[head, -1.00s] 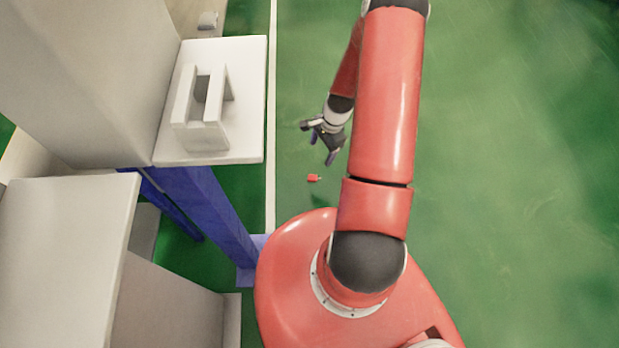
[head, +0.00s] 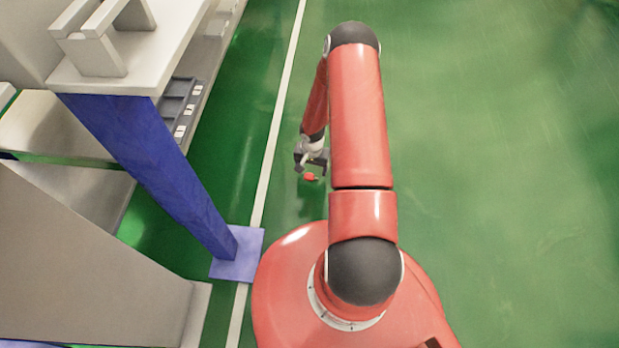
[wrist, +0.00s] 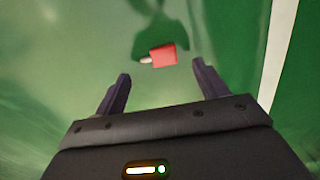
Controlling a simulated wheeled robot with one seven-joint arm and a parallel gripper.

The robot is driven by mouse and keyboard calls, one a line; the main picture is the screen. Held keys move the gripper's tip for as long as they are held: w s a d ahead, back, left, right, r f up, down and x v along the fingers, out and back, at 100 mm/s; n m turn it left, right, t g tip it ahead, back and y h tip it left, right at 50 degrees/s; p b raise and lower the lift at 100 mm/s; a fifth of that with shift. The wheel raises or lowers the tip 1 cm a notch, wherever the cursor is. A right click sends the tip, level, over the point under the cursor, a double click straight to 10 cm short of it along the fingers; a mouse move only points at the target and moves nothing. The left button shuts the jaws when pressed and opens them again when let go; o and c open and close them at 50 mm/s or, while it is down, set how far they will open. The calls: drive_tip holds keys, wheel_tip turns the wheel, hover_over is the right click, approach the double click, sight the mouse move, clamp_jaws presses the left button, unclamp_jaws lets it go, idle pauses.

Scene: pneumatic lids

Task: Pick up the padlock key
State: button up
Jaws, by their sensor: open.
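The padlock key has a small red head (head: 311,177) and lies on the green floor in front of my base. In the wrist view its red head (wrist: 163,55) shows with a short pale shaft pointing left. My gripper (head: 311,172) is open and empty, close to the key. In the wrist view the two dark fingers of my gripper (wrist: 162,84) stand apart, and the key lies beyond their tips, between their lines. I see no contact. The exact height of the fingers above the floor is hard to tell.
A blue post (head: 165,180) with a foot plate (head: 238,256) stands at left, under a white shelf (head: 160,60). A grey rack with bins (head: 185,105) is behind it. A white line (head: 277,120) runs along the floor. The floor at right is clear.

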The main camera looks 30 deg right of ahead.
sight(312, 175)
wheel_tip(312, 175, down, 3)
drive_tip(key=shift+r, duration=0.1)
drive_tip(key=c, duration=1.1)
drive_tip(key=shift+r, duration=0.1)
wheel_tip(312, 175, up, 20)
drive_tip(key=p, duration=0.4)
drive_tip(key=a+r+n+p, duration=0.1)
drive_tip(key=a+r+n, duration=0.1)
drive_tip(key=a+r, duration=0.3)
drive_tip(key=a+r+n+p, duration=0.2)
drive_tip(key=a+r+n, duration=0.1)
drive_tip(key=a+r, duration=0.1)
drive_tip(key=a+r+n+p, duration=0.2)
drive_tip(key=a+r+n, duration=0.1)
drive_tip(key=a+r, duration=0.2)
drive_tip(key=shift+w+a+r, duration=0.15)
drive_tip(key=shift+a+r, duration=0.15)
drive_tip(key=shift+r, duration=0.45)
